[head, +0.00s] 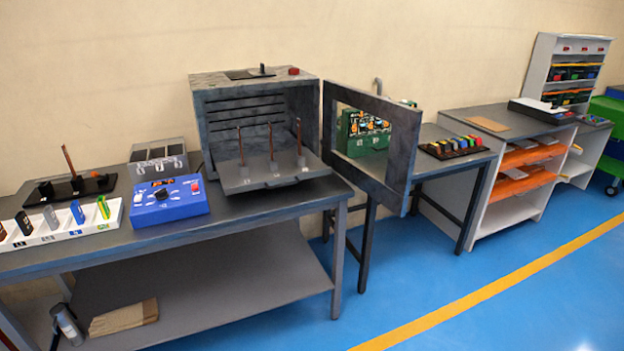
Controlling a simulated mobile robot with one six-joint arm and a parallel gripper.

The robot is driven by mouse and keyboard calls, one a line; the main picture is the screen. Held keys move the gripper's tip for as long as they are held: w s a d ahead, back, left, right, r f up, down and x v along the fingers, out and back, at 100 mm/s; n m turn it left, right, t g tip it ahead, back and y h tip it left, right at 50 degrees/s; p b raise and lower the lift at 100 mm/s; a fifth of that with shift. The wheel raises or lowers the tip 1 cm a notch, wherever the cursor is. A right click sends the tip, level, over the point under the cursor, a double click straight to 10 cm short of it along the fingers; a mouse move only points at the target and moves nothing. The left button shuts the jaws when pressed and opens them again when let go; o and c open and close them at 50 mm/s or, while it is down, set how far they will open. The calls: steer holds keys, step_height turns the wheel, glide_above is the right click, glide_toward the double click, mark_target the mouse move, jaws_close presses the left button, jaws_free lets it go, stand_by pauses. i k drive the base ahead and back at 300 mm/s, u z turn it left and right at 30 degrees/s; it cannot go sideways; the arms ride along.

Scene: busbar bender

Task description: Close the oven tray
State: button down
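The oven (252,105) is a grey box on the workbench, with its front open. Its door (397,170), a frame around a window opening, is swung open to the right. The oven tray (262,186) is pulled out and sticks forward from the lower part of the oven. Upright copper-coloured rods (271,143) stand on the tray. A small handle shows at the tray's front edge. My gripper is not in this view.
Left of the oven, the workbench (240,217) holds a blue box (166,204), a black stand (72,187) with a copper rod, and a white divided holder (60,228). A green machine (362,132) shows behind the door. The blue floor (440,285) in front is clear.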

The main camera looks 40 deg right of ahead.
mark_target(287, 168)
steer(key=i, duration=0.9)
steer(key=u, duration=0.05)
